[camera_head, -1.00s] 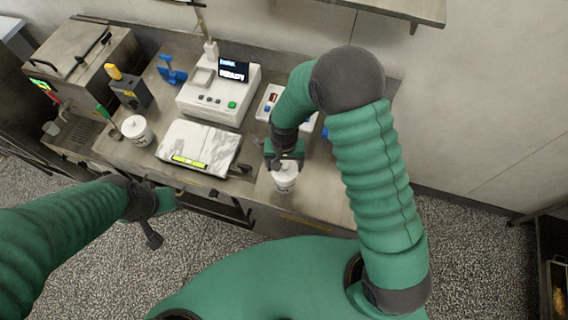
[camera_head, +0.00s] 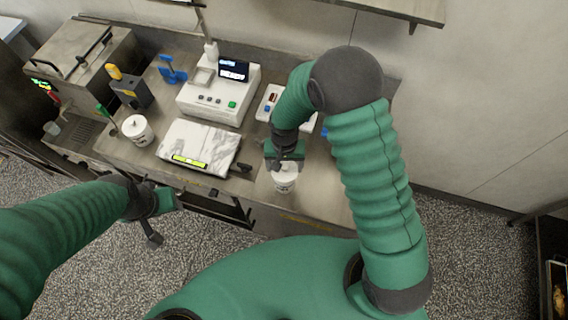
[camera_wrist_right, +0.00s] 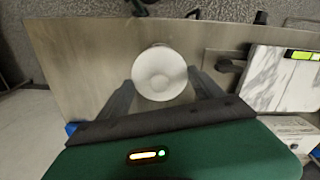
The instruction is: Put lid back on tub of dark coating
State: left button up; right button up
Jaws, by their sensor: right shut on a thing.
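A small white tub (camera_head: 284,185) with a dark mark on its side stands upright near the counter's front edge. My right gripper (camera_head: 287,164) is directly over it, pointing down. In the right wrist view a round white lid (camera_wrist_right: 160,73) lies between the fingers of that gripper, which is shut on it. The lid covers the tub's opening in that view, so the contents are hidden. I cannot tell whether the lid rests fully on the rim. My left gripper (camera_head: 158,222) hangs in front of the counter, away from the tub; its jaw state is unclear.
A second white tub (camera_head: 137,130) with a knobbed lid stands at left. A marble slab (camera_head: 198,146), a white device with a screen (camera_head: 215,100) and a blue stand (camera_head: 172,72) occupy the counter (camera_head: 318,190). Bare metal surrounds the near tub's right side.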

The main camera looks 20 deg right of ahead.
jog(key=shift+f, duration=0.1)
dwell(0.5)
jog(key=o, duration=1.4)
jog(key=shift+c, duration=0.2)
jog(key=shift+r+p, duration=2.9)
jog(key=shift+r, duration=0.7)
jog(key=shift+f, duration=0.1)
